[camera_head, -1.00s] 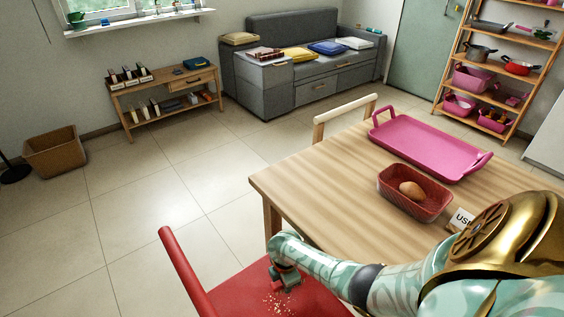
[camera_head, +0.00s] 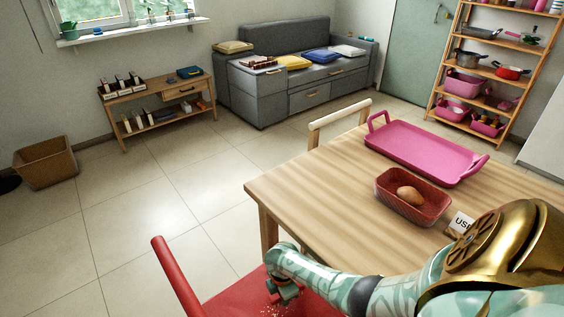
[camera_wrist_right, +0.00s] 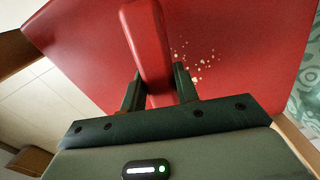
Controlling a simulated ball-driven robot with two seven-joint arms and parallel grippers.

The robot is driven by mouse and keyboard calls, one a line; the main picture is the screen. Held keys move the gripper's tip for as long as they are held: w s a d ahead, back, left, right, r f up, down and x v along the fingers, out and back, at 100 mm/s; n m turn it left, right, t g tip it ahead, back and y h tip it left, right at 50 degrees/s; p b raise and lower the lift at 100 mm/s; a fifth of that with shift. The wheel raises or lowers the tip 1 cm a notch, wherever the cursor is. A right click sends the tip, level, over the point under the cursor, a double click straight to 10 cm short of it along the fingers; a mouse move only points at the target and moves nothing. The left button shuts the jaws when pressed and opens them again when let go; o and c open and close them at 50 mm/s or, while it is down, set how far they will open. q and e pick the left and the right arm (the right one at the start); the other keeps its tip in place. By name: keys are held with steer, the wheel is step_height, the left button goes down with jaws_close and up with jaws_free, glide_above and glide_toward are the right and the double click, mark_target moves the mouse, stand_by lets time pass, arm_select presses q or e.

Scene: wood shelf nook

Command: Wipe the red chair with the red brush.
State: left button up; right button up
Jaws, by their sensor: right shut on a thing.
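The red chair (camera_head: 232,297) stands at the bottom of the head view, its backrest rail at the left and its seat partly cut off. My right gripper (camera_head: 286,291) is low over the seat. In the right wrist view my right gripper (camera_wrist_right: 158,90) is shut on the red brush (camera_wrist_right: 146,42), with a finger on each side of it. Pale crumbs (camera_wrist_right: 196,60) lie on the red seat (camera_wrist_right: 235,35) just right of the brush. Whether the brush touches the seat is hard to tell. My left gripper is not in view.
A wooden table (camera_head: 300,196) stands beside the chair, holding a pink tray (camera_head: 425,148), a red dish (camera_head: 425,207) with a brown item and a small card (camera_head: 460,224). Clear tiled floor (camera_head: 150,215) lies left of the chair.

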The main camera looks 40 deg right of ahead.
steer(key=shift+f+b, duration=0.6)
steer(key=shift+f, duration=0.3)
